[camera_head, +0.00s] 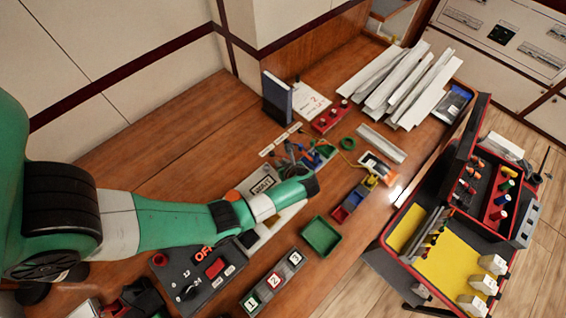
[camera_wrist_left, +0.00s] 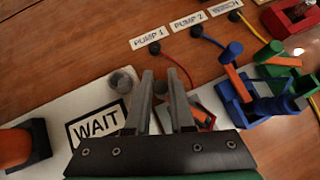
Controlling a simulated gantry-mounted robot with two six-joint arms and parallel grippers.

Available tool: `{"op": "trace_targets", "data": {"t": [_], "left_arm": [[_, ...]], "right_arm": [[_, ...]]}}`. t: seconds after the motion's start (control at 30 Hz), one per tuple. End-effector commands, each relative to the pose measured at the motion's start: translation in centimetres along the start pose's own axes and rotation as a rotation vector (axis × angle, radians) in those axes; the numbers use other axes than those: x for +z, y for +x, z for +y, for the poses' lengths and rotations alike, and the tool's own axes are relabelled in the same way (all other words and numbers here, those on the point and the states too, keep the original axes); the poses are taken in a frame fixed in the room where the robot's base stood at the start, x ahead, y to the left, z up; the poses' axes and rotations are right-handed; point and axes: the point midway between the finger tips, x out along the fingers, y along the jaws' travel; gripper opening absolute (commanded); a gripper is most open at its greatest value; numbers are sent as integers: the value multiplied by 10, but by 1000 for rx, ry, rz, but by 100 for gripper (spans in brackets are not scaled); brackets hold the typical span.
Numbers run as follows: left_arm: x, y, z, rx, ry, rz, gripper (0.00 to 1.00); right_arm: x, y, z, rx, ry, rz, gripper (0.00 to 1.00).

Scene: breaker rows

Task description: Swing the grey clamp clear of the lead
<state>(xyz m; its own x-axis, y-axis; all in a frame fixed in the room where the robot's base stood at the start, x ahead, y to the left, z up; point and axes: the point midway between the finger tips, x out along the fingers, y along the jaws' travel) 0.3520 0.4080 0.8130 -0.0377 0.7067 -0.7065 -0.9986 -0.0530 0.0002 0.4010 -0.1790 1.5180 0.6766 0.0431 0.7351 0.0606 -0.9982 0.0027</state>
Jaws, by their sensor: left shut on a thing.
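My left gripper (camera_wrist_left: 163,80) is low over the white WAIT board (camera_wrist_left: 62,107), its two fingers a small gap apart. A grey rounded piece of the clamp (camera_wrist_left: 122,80) shows beside the left finger, and more grey shows between the fingertips; the grip itself is mostly hidden. A red lead (camera_wrist_left: 184,68) runs from the PUMP 1 plug (camera_wrist_left: 155,47) down behind the right finger. In the head view my left gripper (camera_head: 312,183) reaches over the board, right of the WAIT sign (camera_head: 263,184), and hides the clamp. My right gripper is not in view.
A blue clamp with an orange bar (camera_wrist_left: 240,85) stands close to the right of the fingers. Blue (camera_wrist_left: 214,38) and yellow (camera_wrist_left: 250,30) leads run beyond. A green tray (camera_head: 321,236) and a numbered block (camera_head: 273,282) lie nearer; an open toolbox (camera_head: 410,240) stands right.

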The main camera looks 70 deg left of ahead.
Motion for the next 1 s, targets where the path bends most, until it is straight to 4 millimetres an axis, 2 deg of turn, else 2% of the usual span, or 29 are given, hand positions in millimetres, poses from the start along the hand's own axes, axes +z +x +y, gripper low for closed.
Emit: {"op": "trace_targets", "data": {"t": [0.1,0.5,1.0], "left_arm": [[-6,1,0,71,-77,-1,0],[-12,-6,6,271,-275,1,0],[-12,-12,8,336,-336,2,0]], "right_arm": [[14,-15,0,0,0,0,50],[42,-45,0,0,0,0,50],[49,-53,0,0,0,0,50]]}}
